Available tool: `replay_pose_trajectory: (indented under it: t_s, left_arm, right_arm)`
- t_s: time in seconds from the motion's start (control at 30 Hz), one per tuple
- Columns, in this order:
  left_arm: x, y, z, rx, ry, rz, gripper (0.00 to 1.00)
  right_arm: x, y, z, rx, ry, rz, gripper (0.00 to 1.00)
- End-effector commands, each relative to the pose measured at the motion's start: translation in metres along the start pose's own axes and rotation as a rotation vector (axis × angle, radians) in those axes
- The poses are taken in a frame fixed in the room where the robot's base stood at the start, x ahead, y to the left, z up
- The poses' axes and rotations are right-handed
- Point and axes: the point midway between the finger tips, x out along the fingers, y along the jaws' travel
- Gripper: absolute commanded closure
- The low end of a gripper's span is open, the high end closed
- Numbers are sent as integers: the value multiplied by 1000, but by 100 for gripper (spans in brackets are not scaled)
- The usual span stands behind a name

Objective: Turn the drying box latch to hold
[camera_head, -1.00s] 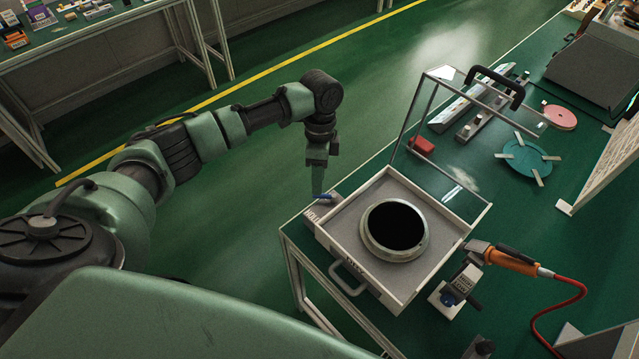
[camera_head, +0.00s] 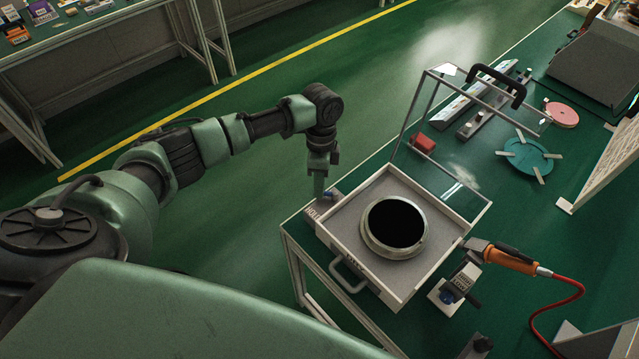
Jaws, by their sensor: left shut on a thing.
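The drying box (camera_head: 347,259) is a pale open-topped tray with a front handle, standing on the green bench with its clear lid (camera_head: 440,140) raised. A dark round disc in a metal ring (camera_head: 396,226) sits inside. The small blue latch lever (camera_head: 328,194) is at the box's left corner, beside a plate marked HOLD (camera_head: 312,213). My left gripper (camera_head: 319,196) points down at this corner, shut on the latch lever and partly hiding it. The lever's exact angle is hard to tell. My right gripper is not in view.
An orange tool (camera_head: 511,260) with a red hose lies right of the box. A red block (camera_head: 424,143), a teal disc (camera_head: 530,156) and a pink disc (camera_head: 562,115) lie behind. Open floor is left of the bench.

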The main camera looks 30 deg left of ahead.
Motion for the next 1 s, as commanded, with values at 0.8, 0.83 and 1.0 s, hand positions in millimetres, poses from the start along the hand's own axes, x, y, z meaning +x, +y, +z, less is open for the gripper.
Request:
replay_pose_trajectory:
  t_s: [0.8,0.83,1.0]
  left_arm:
    - [-2,24,-4,-562,115,3,100]
    - [-1,25,-5,-585,119,4,100]
    - [1,28,-7,-698,141,3,100]
  right_arm:
    - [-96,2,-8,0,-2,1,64]
    - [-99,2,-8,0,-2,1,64]
    - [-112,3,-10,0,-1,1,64]
